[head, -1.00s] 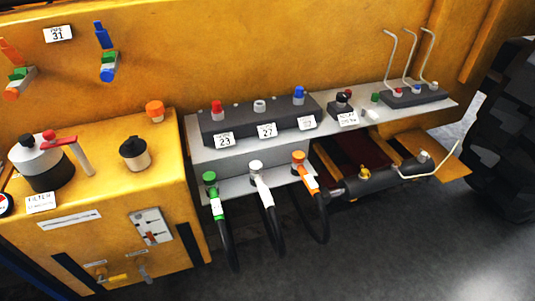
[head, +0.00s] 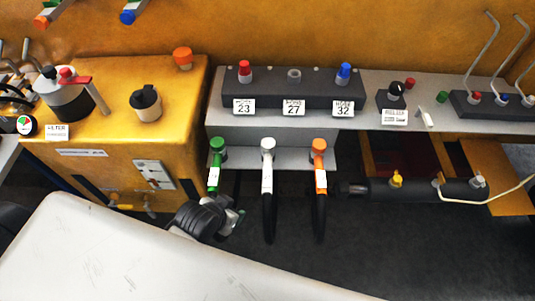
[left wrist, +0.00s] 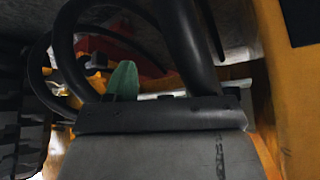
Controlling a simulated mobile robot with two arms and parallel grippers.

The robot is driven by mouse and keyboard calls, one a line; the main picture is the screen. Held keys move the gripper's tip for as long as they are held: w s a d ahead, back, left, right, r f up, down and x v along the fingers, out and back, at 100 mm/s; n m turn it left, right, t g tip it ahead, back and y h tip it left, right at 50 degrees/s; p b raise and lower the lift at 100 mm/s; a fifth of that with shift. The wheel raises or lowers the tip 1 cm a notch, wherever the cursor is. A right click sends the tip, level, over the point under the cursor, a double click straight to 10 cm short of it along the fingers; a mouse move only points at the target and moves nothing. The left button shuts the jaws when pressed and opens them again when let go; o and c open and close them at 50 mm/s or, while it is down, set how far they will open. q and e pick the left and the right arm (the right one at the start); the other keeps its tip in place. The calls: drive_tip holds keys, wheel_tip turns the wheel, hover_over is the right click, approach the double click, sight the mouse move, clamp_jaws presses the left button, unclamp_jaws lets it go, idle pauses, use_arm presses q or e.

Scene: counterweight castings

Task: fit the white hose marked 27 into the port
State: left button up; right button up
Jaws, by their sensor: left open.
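The white hose (head: 267,170) hangs upright in the middle of the lower ledge, with a white grip and black lower part; its tag is unreadable. The port (head: 294,74) is the grey, uncapped middle one on the dark block, above the label 27. My left gripper (head: 236,218) is open, below the green hose and left of the white hose's black part, apart from it in the picture. The left wrist view shows thick black hoses (left wrist: 188,45) close up; which ones I cannot tell. My right gripper is not in view.
The green hose (head: 216,165) and orange hose (head: 319,165) hang on either side. A red cap (head: 245,70) and blue cap (head: 344,73) flank the port. The yellow cabinet (head: 110,125) stands left; a black cylinder (head: 415,190) lies right. Floor below is open.

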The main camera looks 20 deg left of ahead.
use_arm(q)
wheel_tip(320, 180, up, 8)
drive_tip(key=w+d+r+t, duration=0.1)
drive_tip(key=w+t, duration=0.1)
drive_tip(key=t+h, duration=0.3)
drive_tip(key=t, duration=0.1)
approach(266, 145)
drive_tip(key=f, duration=0.1)
drive_tip(key=shift+m+t, duration=0.3)
drive_tip(key=shift+m, duration=0.1)
drive_tip(key=x, duration=0.5)
drive_tip(key=shift+s+d+p, duration=0.1)
drive_tip(key=shift+d+p, duration=0.15)
drive_tip(key=shift+p, duration=0.05)
drive_tip(key=shift+p+x, duration=0.35)
drive_tip(key=shift+x, duration=2.6)
drive_tip(key=shift+a+r, duration=0.15)
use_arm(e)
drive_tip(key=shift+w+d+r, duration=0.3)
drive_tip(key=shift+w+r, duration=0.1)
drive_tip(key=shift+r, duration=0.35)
use_arm(q)
drive_tip(key=c, duration=0.9)
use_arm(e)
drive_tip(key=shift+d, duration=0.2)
use_arm(q)
drive_tip(key=shift+r, duration=0.1)
